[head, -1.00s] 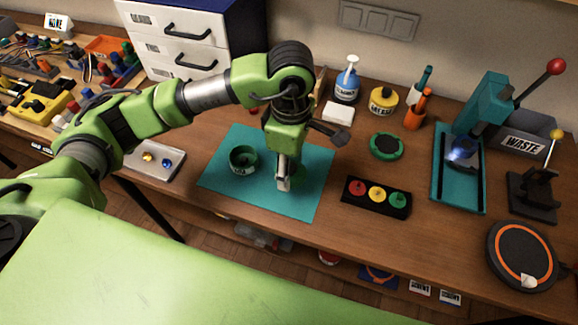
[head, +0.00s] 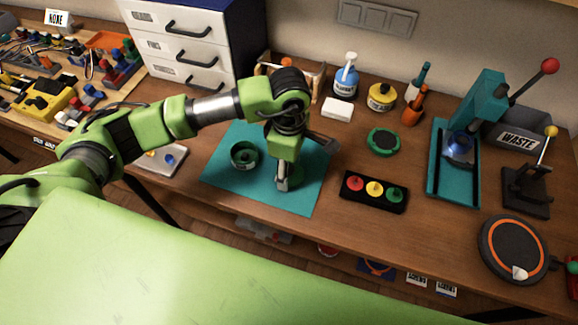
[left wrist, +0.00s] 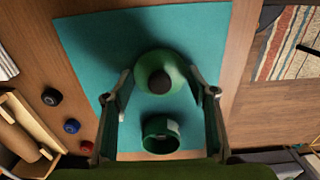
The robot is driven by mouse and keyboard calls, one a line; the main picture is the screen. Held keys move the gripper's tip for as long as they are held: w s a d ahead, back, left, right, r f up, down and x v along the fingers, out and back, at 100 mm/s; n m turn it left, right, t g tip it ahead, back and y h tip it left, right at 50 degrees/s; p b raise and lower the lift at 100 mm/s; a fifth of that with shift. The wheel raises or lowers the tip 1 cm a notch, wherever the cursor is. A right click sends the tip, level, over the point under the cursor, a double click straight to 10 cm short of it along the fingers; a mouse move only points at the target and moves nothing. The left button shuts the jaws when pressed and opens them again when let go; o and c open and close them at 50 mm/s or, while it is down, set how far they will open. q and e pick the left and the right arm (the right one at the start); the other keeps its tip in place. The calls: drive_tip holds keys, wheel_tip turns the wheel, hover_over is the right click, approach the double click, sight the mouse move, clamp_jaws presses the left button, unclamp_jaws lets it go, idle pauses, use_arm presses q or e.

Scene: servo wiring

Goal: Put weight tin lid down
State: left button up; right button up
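The tin lid, a green disc with a dark knob on top, shows in the left wrist view (left wrist: 160,76) between the two fingers; in the head view its green edge (head: 295,180) shows beside my gripper. My left gripper (head: 283,182) is low over the teal mat; its fingers (left wrist: 159,78) stand wide apart on either side of the lid, with a small gap visible at the left. The open green weight tin (head: 244,155) stands upright on the mat, left of the lid, and also shows in the left wrist view (left wrist: 160,135). My right gripper is out of view.
The teal mat (head: 225,185) has bare room around the tin. A black block with red, yellow and green knobs (head: 374,205) lies to the right. A small tray (head: 160,160) is at left.

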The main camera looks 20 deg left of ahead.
use_arm(q)
drive_tip(key=shift+o, duration=0.6)
drive_tip(key=shift+r, duration=0.2)
wheel_tip(320, 180, up, 12)
drive_tip(key=b, duration=0.3)
drive_tip(key=shift+s, duration=0.1)
